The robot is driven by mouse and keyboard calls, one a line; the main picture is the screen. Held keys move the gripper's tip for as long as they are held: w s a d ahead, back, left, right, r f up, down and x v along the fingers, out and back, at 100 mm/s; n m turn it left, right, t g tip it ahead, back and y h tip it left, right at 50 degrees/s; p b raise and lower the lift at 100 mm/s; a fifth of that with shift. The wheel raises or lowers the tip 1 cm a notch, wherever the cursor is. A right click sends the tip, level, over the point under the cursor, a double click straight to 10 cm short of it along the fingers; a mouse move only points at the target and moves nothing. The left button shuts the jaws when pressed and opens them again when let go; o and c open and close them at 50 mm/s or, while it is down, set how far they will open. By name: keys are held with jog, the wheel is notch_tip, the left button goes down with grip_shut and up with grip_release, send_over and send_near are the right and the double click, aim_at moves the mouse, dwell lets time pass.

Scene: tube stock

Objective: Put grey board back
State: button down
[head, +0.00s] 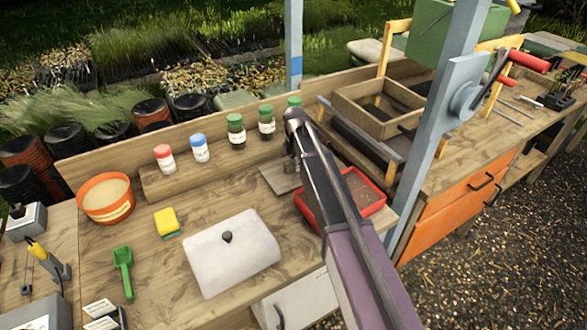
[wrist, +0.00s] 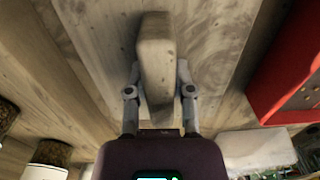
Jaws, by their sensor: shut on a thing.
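The grey board (head: 268,180) is a flat square plate behind the white lid and left of the red tray in the head view. In the wrist view the board (wrist: 215,45) spreads out beneath a raised block-shaped handle (wrist: 155,50). My gripper (wrist: 158,80) is shut on this handle, one finger on each side. In the head view my gripper (head: 291,160) points down over the board, and my arm hides part of it. Whether the board touches the bench or hangs just above it, I cannot tell.
The red tray (head: 306,212) of soil stands close at the right. A white lid (head: 233,255) with a dark knob lies in front. Several bottles, one a green-capped jar (head: 236,131), stand on a wooden ledge (head: 160,186) behind. An orange pot (head: 105,197) and yellow sponge (head: 167,222) are left.

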jog(key=shift+f, duration=0.3)
jog(key=shift+c, duration=2.4)
grip_release()
jog(key=shift+r, duration=0.2)
notch_tip(320, 180, up, 12)
jog(key=p, duration=1.2)
